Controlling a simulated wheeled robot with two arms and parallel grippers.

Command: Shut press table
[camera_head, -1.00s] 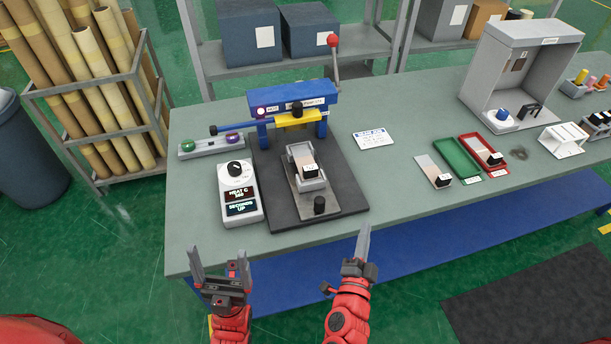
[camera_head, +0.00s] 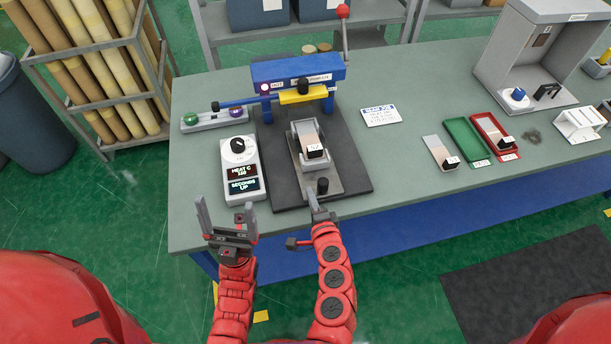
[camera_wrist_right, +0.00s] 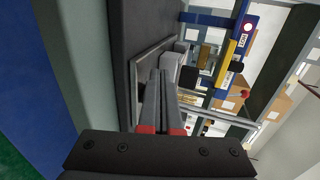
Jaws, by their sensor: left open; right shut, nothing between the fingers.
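The blue heat press (camera_head: 297,80) stands on a dark base mat (camera_head: 350,175) on the workbench. Its grey press table (camera_head: 328,172) is slid out toward the front, with a grey cradle holding a small pale piece with a black, labelled end (camera_head: 314,150). A black knob (camera_head: 323,186) stands at the table's front end. My right gripper (camera_head: 316,203) is shut and empty, its tips right by the knob; I cannot tell whether they touch. Its closed fingers also show in the right wrist view (camera_wrist_right: 162,100), pointing along the press table (camera_wrist_right: 148,65). My left gripper (camera_head: 226,210) is open and empty at the bench's front edge.
A white heat and seconds controller (camera_head: 241,180) stands left of the press, with a button box (camera_head: 212,121) behind it. A sign card (camera_head: 381,115), a green tray (camera_head: 466,140) and a red tray (camera_head: 490,130) lie to the right.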

